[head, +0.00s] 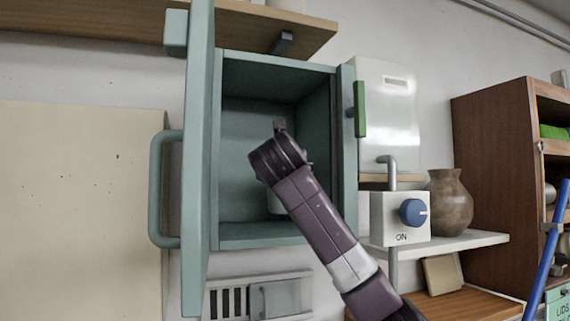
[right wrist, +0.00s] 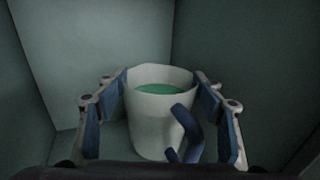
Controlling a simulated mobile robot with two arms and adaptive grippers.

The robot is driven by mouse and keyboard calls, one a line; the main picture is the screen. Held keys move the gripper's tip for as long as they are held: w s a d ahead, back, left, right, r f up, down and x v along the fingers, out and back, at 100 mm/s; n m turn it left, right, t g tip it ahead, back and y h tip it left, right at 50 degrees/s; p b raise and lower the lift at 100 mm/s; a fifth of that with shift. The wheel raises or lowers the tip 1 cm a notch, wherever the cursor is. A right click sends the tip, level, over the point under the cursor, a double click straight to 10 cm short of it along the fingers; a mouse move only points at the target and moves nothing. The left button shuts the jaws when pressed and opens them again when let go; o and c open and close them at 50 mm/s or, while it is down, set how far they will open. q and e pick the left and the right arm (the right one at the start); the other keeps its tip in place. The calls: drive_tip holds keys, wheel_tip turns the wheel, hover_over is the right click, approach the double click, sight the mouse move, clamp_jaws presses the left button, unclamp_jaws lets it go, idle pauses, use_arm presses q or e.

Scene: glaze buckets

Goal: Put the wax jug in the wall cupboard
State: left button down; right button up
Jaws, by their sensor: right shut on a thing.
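The wall cupboard (head: 230,230) is teal, with its door (head: 197,160) swung open to the left. My right arm reaches into it from the lower right. In the right wrist view my right gripper (right wrist: 162,95) is shut on the wax jug (right wrist: 150,130), a white jug with green contents and a blue handle. The jug is upright inside the cupboard, between the cupboard walls. My left gripper is not in view.
A wooden shelf (head: 310,30) is above the cupboard. The door handle (head: 160,190) juts out left.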

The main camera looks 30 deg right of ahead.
wheel_tip(320, 180, down, 2)
drive_tip(key=shift+f+p, duration=0.15)
drive_tip(key=shift+p, duration=0.6)
drive_tip(key=shift+w+d+f, duration=0.1)
drive_tip(key=shift+w+f, duration=0.05)
drive_tip(key=shift+f, duration=0.15)
drive_tip(key=o, duration=2.1)
drive_tip(key=shift+f, duration=0.2)
drive_tip(key=shift+r, duration=0.15)
